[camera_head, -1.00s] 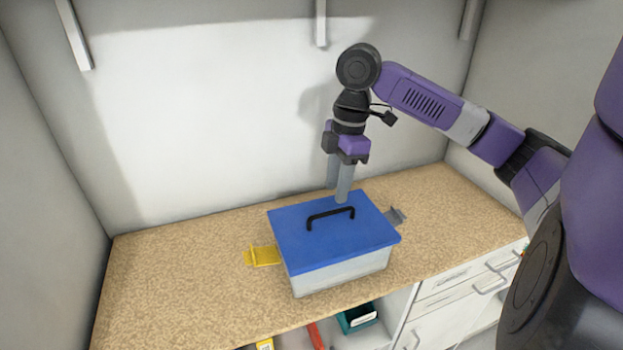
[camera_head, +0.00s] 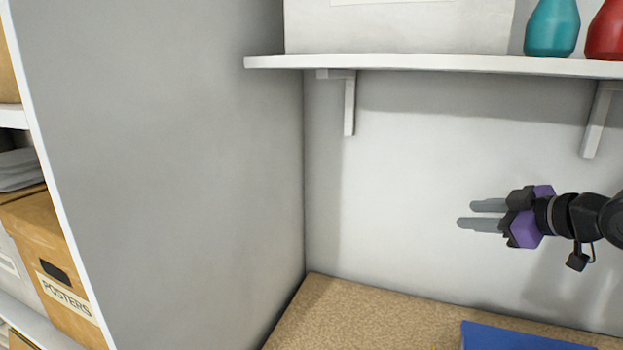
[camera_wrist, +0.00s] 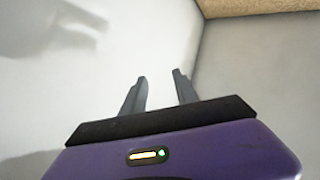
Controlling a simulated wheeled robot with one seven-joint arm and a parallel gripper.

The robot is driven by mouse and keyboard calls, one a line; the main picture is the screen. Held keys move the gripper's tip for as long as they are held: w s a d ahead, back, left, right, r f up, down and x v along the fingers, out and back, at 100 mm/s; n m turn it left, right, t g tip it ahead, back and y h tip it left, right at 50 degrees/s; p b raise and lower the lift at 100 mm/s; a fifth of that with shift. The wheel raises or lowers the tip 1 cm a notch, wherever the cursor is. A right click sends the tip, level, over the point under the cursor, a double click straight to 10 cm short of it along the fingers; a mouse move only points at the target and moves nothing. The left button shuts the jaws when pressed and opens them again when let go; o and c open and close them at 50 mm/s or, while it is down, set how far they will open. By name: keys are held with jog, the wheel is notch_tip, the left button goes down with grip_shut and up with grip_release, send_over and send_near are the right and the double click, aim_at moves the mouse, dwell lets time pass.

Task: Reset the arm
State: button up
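My gripper (camera_head: 480,215) is at the right of the head view, held level with its two grey fingers pointing left. It is in the air in front of the white back wall, above the counter. The fingers are apart with nothing between them. In the wrist view my gripper (camera_wrist: 160,88) also shows two separated fingers with bare wall behind them. The rest of my arm is cut off at the right edge of the head view.
A blue box lid (camera_head: 510,337) shows at the bottom edge on the speckled counter (camera_head: 350,312). A white shelf (camera_head: 430,64) above holds a white box (camera_head: 400,28), a teal vase (camera_head: 552,28) and a red vase (camera_head: 606,32). A grey side panel (camera_head: 190,150) stands left, beside a "POSTERS" box (camera_head: 50,250).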

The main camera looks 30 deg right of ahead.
jog(key=w+a+r+m+t, duration=0.3)
jog(key=w+a+r+t, duration=0.1)
jog(key=a+r+t, duration=0.3)
jog(key=s+a+m+t+h, duration=0.2)
jog(key=m+h, duration=0.3)
jog(key=m, duration=0.1)
jog(key=s+a+f+m+g+h, duration=0.2)
jog(key=s+a+f, duration=0.5)
jog(key=f, duration=0.3)
jog(key=s+a+f+m+g+h, duration=0.1)
jog(key=s+a+f+m+h, duration=0.15)
jog(key=s+a+f, duration=0.6)
jog(key=s+a+f+n+g+y, duration=0.2)
jog(key=s+a+f+n+y, duration=0.2)
jog(key=s+f, duration=0.3)
jog(key=s+a+f+n+g+y+b, duration=0.1)
jog(key=s+a+f+n+y, duration=0.3)
jog(key=s, duration=0.6)
notch_tip(320, 180, down, 4)
jog(key=a+g+y, duration=0.1)
jog(key=a+y, duration=0.1)
jog(key=a, duration=0.1)
jog(key=shift+r+n, duration=0.25)
jog(key=shift+n, duration=0.1)
jog(key=shift+y, duration=0.25)
